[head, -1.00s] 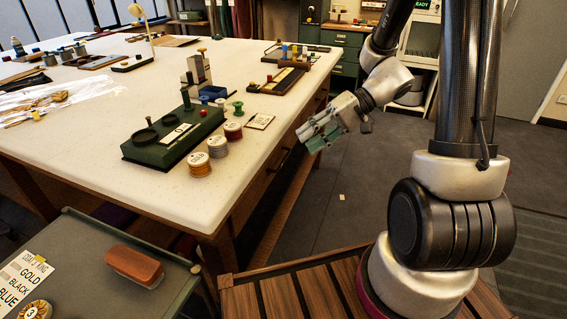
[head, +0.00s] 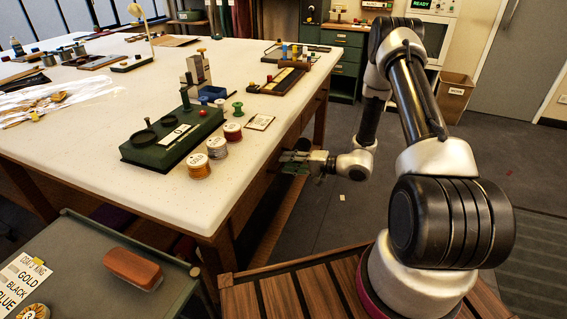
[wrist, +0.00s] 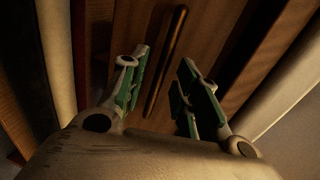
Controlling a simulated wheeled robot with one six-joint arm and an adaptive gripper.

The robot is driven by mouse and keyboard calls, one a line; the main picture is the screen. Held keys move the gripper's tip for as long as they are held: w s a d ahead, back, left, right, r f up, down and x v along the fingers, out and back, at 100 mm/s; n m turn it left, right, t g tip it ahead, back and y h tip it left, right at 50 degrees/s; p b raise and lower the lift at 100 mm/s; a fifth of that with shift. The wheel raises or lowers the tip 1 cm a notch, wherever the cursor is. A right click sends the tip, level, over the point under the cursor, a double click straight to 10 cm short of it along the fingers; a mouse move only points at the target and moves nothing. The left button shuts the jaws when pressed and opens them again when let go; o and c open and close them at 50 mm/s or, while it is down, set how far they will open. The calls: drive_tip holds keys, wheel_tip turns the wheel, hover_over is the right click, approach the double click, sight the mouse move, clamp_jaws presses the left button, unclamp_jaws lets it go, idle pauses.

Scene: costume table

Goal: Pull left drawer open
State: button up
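In the wrist view, a brown wooden drawer front (wrist: 205,50) fills the middle, with a long dark bar handle (wrist: 166,62) on it. My gripper (wrist: 162,75) is open, with one green-padded finger on each side of the handle's line. I cannot tell whether the fingertips overlap the handle in depth; neither finger visibly presses on it. In the head view my gripper (head: 290,161) is at the table's right side, just below the white top. The drawer front is mostly hidden there by the tabletop edge and gripper, so I cannot tell which drawer it is.
The white-topped table (head: 105,105) carries a green box (head: 172,140), thread spools (head: 217,147) and trays. A cart with a brown brush (head: 133,267) stands at front left. A bin (head: 454,97) stands farther back.

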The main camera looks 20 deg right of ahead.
drive_tip(key=shift+x, duration=1.15)
drive_tip(key=shift+c, duration=0.4)
clamp_jaws()
drive_tip(key=f+v, duration=0.3)
drive_tip(key=v, duration=1.1)
drive_tip(key=d+f+v, duration=0.1)
drive_tip(key=f+v, duration=0.2)
drive_tip(key=v, duration=1.1)
drive_tip(key=shift+s, duration=0.45)
drive_tip(key=shift+r, duration=0.1)
drive_tip(key=shift+o, duration=0.4)
unclamp_jaws()
